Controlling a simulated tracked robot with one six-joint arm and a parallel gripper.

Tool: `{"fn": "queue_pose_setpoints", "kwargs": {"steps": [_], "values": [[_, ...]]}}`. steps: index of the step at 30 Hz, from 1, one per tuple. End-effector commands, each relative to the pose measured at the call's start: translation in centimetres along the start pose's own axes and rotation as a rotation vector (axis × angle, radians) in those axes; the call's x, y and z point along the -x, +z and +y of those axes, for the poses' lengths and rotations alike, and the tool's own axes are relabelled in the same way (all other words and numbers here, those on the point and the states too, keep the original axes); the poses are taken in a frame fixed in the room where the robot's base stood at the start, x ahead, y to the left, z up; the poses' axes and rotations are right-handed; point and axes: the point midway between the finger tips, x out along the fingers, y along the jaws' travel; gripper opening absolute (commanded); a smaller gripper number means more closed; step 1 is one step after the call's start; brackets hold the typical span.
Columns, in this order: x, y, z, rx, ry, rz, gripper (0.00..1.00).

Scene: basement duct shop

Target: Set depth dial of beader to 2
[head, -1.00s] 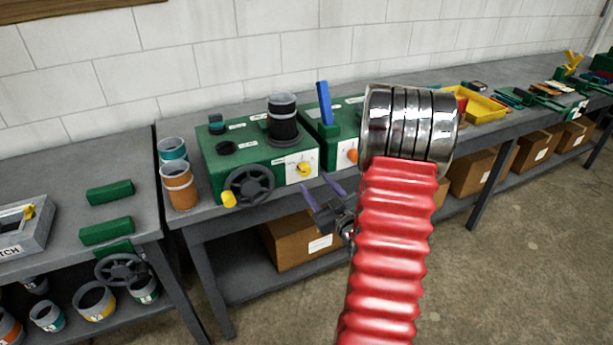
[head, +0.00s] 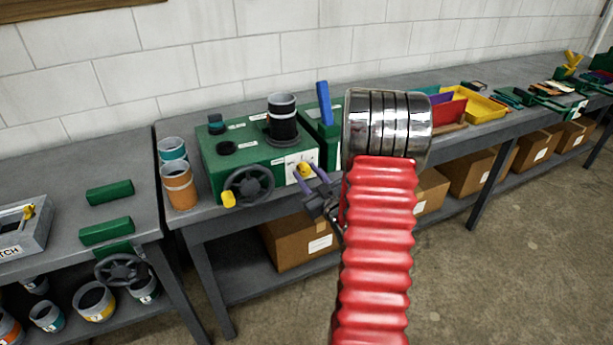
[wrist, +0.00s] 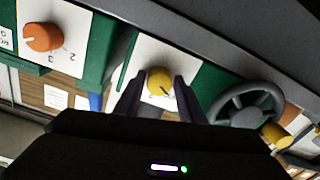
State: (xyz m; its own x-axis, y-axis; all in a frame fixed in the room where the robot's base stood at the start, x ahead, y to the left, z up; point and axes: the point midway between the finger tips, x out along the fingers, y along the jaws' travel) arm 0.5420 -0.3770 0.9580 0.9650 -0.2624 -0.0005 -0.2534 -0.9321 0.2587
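The beader is a green machine (head: 240,155) on the bench, with a black handwheel (head: 249,186) and a white dial plate on its front. The yellow dial (head: 305,170) sits on that plate; it also shows in the wrist view (wrist: 160,83), with a dark pointer mark. Its numbers are too small to read. My gripper (head: 310,172) is open in front of the dial. In the wrist view its two dark fingers (wrist: 157,90) stand one on each side of the yellow dial. I cannot tell whether they touch it.
A second green machine with a blue lever (head: 324,103) and an orange dial (wrist: 43,37) stands close to the right. The handwheel and its yellow handle (head: 228,199) lie left of the dial. Orange and teal cans (head: 178,187) stand at the bench's left end.

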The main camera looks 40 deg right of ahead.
Motion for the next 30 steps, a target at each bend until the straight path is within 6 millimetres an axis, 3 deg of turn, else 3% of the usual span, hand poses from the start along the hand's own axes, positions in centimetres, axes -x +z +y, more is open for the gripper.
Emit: {"fn": "queue_pose_setpoints", "kwargs": {"steps": [11,12,23,30], "values": [[0.02,-0.01,-0.05,0.000,-0.001,0.000,0.09],[0.21,-0.19,-0.76,-0.001,-0.003,0.000,0.08],[-0.09,-0.04,-0.40,-0.045,-0.008,0.002,0.08],[-0.11,-0.02,-0.41,-0.168,-0.007,0.003,0.08]]}}
